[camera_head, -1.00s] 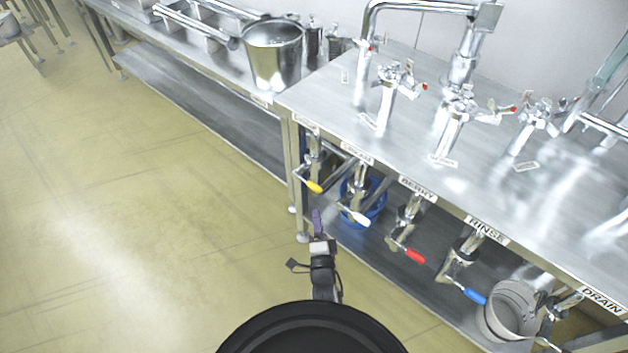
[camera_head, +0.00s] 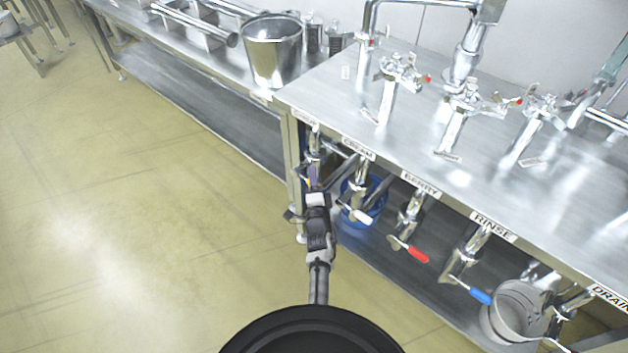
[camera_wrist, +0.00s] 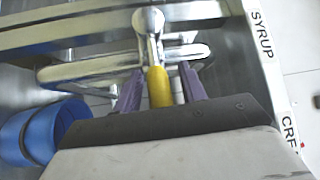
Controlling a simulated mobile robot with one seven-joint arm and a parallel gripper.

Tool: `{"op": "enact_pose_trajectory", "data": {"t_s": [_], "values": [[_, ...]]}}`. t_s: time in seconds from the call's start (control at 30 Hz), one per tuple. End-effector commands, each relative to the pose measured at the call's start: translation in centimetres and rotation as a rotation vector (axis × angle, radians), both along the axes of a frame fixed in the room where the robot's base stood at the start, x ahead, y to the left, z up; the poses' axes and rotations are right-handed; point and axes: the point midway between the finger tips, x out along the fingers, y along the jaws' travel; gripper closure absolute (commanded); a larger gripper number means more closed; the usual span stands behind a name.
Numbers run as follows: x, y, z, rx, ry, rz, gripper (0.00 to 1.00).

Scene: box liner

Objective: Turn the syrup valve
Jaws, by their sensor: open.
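The syrup valve's yellow handle (camera_wrist: 160,88) lies between the two purple fingers of my gripper (camera_wrist: 158,90) in the wrist view. The fingers are open, one on each side of it; I cannot tell whether either touches it. The handle joins a metal valve body (camera_wrist: 149,22). The SYRUP label (camera_wrist: 262,35) is on the table edge at the right of that view. In the head view my gripper (camera_head: 312,178) is at the leftmost valve under the table edge and hides most of the yellow handle.
Valves with white (camera_head: 357,215), red (camera_head: 418,254) and blue (camera_head: 480,296) handles hang to the right under the steel table (camera_head: 345,112). A blue container (camera_head: 372,208) stands below. A metal bucket (camera_head: 272,52) is on the tabletop. The floor to the left is clear.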

Motion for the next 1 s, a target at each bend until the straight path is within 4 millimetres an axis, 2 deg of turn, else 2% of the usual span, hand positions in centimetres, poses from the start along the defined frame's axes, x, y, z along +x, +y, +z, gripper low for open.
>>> {"op": "enact_pose_trajectory", "data": {"t_s": [0.23, 0.53, 1.0], "values": [[0.05, -0.02, 0.01, 0.000, 0.001, 0.000, 0.60], [0.03, -0.01, 0.01, -0.001, 0.000, 0.000, 0.99], [0.08, 0.48, 0.10, -0.012, 0.008, -0.004, 1.00]]}}
